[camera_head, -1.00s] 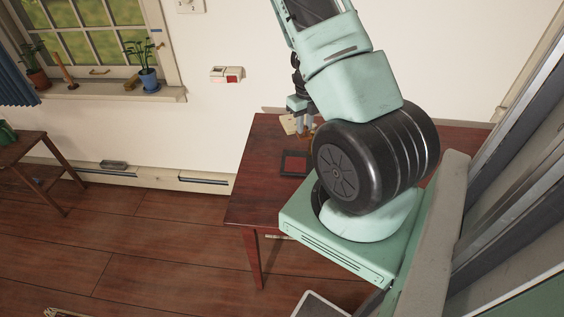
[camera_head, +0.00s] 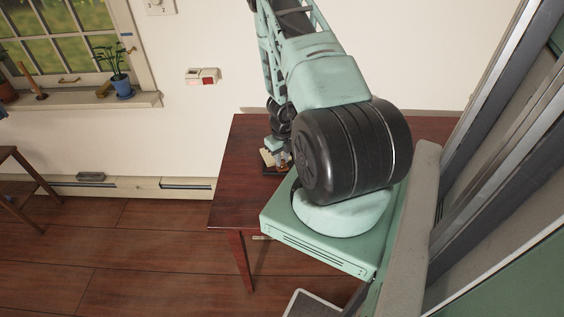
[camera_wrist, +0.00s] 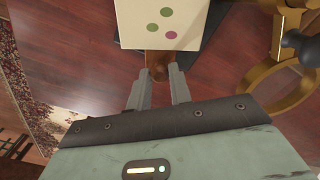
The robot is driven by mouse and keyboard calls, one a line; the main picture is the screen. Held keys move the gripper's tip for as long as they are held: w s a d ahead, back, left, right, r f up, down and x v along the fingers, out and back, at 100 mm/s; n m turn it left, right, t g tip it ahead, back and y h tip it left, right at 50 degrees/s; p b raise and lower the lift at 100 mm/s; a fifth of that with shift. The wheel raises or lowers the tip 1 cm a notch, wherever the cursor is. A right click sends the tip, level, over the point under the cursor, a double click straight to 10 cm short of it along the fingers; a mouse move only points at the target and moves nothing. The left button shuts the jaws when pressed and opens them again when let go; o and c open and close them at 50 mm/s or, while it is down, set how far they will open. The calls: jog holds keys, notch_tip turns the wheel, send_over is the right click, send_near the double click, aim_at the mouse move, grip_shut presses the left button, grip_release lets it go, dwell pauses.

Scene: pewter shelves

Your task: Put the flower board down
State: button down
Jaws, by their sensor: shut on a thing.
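The flower board is a cream board with green and magenta dots (camera_wrist: 150,14) and a short brown handle, at the top of the wrist view. My gripper (camera_wrist: 160,74) is shut on the brown handle. In the head view, the flower board (camera_head: 267,157) is a small pale shape beside my gripper (camera_head: 282,158), low over the dark red table (camera_head: 240,180). A dark flat piece shows beneath the board in both views. I cannot tell whether the board touches it. My arm hides part of the table.
A gold-coloured object with a dark knob (camera_wrist: 290,85) is close on the right in the wrist view. A patterned rug (camera_wrist: 22,85) shows at the left. The table's left part is clear. The wall with a red-and-white box (camera_head: 203,76) stands behind.

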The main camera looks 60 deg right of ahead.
jog(key=shift+f, duration=0.8)
jog(key=shift+f, duration=0.2)
jog(key=c, duration=1.3)
grip_release()
jog(key=shift+r, duration=0.1)
notch_tip(320, 180, up, 12)
jog(key=shift+r+p, duration=0.1)
jog(key=shift+p, duration=0.5)
